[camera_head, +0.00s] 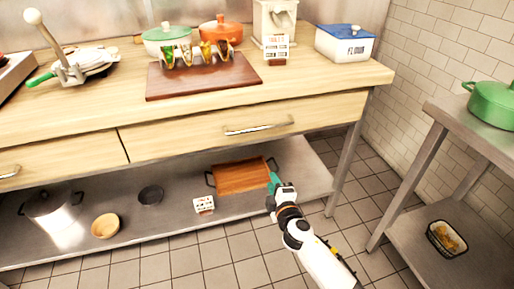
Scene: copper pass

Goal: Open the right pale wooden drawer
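The right pale wooden drawer (190,138) sits under the wooden worktop and looks closed, its front in line with the frame. Its long metal bar handle (258,126) is right of the middle of the front. My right gripper (273,179) is below and slightly right of the handle, in front of the lower shelf, apart from the drawer. It is small and seen from behind, so I cannot tell whether its fingers are open. My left gripper is not in view. The left drawer (70,162) with its own handle (9,172) also looks closed.
The worktop holds a taco rack on a dark board (205,82), pots and a flour box (345,44). The steel lower shelf (310,172) holds a wooden tray (240,178), a stockpot (50,208) and bowls. A steel side table (465,125) stands at right. Tiled floor lies in front.

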